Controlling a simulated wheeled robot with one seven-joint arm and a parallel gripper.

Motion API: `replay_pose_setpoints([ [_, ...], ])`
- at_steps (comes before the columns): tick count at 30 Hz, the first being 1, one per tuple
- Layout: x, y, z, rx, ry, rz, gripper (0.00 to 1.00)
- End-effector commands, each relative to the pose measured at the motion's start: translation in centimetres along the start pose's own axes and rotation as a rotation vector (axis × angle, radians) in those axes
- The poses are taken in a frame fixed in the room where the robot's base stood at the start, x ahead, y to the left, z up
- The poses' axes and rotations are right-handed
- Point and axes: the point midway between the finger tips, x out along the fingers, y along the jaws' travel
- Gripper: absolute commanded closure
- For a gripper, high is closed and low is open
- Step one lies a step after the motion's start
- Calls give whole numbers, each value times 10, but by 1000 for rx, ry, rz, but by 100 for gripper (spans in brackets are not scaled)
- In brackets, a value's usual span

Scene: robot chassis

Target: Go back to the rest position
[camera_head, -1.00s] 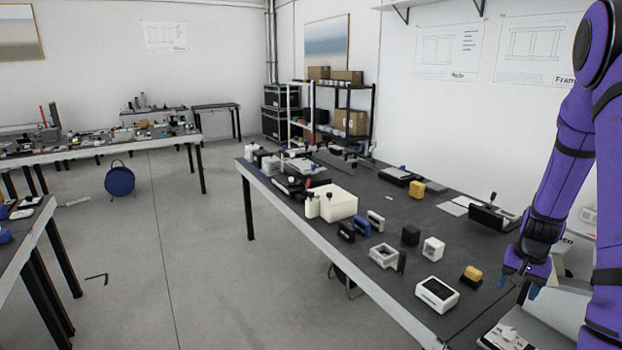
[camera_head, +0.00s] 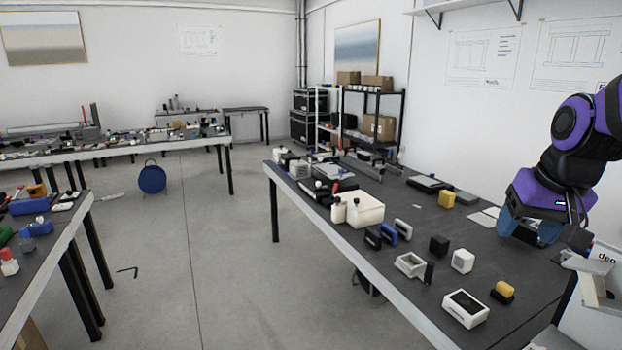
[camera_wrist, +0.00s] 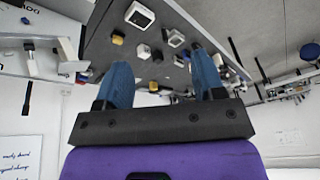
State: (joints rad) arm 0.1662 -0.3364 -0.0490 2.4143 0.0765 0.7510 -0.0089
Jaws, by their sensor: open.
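My gripper (camera_head: 532,228) is at the right of the head view, in front of the back wall and over the far right end of the dark worktable (camera_head: 330,225). In the wrist view its two blue fingers (camera_wrist: 163,85) stand apart with nothing between them. The table's small items lie beyond the fingertips there. My purple arm is folded at the right edge of the head view.
The table holds a cream box (camera_head: 362,211), a white device (camera_head: 466,308), a yellow-topped block (camera_head: 503,292), a black cube (camera_head: 439,245) and a white cube (camera_head: 462,260). A blue round bag (camera_head: 152,178) stands on the floor.

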Motion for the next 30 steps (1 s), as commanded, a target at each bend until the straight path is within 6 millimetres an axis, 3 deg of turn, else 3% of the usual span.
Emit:
replay_pose_setpoints([
  [6,-44,-24,46,-118,66,-15,37],
  [15,-75,-36,99,-232,129,-20,37],
  [20,-79,-36,109,-251,139,-19,37],
  [30,-79,-36,109,-252,140,-19,37],
])
